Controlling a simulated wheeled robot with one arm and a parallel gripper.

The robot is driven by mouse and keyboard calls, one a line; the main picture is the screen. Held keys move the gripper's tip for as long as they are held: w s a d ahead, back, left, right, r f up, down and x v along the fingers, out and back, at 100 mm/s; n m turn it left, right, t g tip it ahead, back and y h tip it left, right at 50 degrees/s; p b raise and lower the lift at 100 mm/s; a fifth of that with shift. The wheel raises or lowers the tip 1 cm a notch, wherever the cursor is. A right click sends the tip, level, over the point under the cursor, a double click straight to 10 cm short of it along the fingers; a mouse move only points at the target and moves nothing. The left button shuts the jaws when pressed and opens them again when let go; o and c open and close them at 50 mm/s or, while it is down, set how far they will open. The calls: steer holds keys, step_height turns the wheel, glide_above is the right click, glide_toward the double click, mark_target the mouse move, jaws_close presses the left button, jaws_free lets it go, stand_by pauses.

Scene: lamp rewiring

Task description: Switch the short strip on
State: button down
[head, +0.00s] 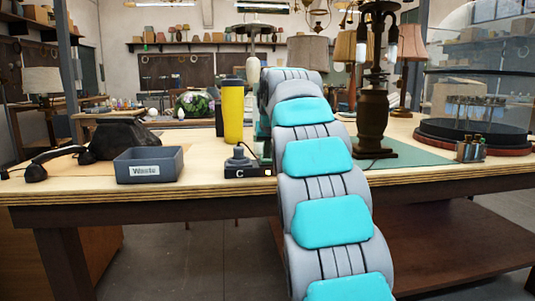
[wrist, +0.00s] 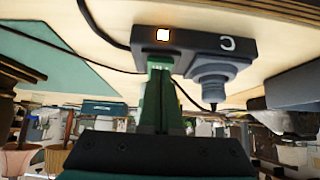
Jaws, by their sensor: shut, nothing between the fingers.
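The short strip (head: 250,173) is a dark block marked C at the table's front edge, left of my arm. A dark plug (head: 239,160) sits in it, with a cord rising from it. In the head view my arm mostly hides the gripper.
A grey bin labelled Waste (head: 148,166) stands left of the strip. A yellow cylinder (head: 233,112) stands behind it. A dark lamp base (head: 372,115) stands on a green mat (head: 425,158) right of my arm.

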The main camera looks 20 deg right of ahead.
steer(key=shift+r+p, duration=0.5)
steer(key=shift+r, duration=0.15)
steer(key=shift+s+r+p, duration=0.1)
steer(key=shift+r+p, duration=0.2)
steer(key=shift+r, duration=0.2)
steer(key=v, duration=1.2)
steer(key=shift+s, duration=0.1)
